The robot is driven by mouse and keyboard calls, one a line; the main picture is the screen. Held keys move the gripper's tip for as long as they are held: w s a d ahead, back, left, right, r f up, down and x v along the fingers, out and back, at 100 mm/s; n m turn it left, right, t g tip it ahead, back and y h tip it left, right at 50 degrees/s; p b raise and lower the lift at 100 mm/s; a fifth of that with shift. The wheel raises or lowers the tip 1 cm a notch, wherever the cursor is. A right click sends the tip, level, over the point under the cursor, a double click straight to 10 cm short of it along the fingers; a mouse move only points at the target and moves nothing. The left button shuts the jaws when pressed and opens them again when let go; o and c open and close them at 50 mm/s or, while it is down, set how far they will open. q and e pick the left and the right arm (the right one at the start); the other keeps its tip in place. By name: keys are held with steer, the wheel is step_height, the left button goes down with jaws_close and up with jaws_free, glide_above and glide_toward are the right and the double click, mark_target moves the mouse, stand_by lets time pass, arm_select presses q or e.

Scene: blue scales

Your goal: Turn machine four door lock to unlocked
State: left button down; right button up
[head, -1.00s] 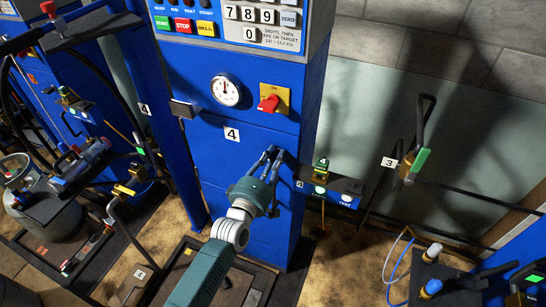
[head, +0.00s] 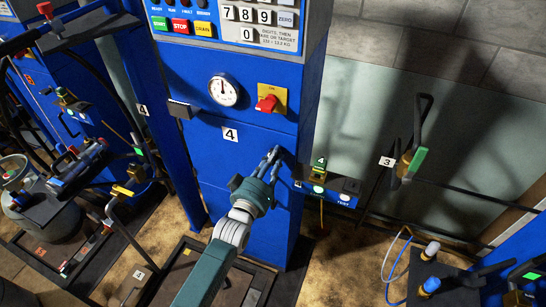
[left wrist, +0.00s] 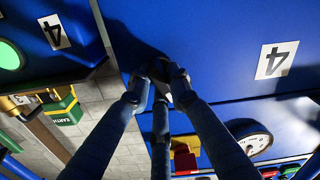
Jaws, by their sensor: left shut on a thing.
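Machine four is the blue cabinet with a white "4" label (head: 230,134) on its front; the label also shows in the left wrist view (left wrist: 276,60). My left gripper (head: 273,155) reaches the lower blue door (head: 215,165) near its right edge. Its fingers are drawn together at the door face. In the left wrist view the fingertips (left wrist: 160,75) meet around a small dark part, which I take to be the door lock. The fingers hide most of it, so its turn position cannot be read. My right gripper is not in view.
Above the door are a round gauge (head: 223,91) and a red rotary switch (head: 267,103) on a yellow plate. A small panel with a lit green button (head: 318,188) stands close to the right of my gripper. A valve with a green handle (head: 418,160) is farther right.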

arm_select(q)
steer(key=shift+s+d+f+m, duration=0.1)
steer(key=shift+m, duration=1)
steer(key=shift+f+m, duration=0.1)
steer(key=shift+m, duration=1)
steer(key=c, duration=1.6)
jaws_free()
steer(key=v, duration=1.2)
steer(key=shift+d, duration=0.1)
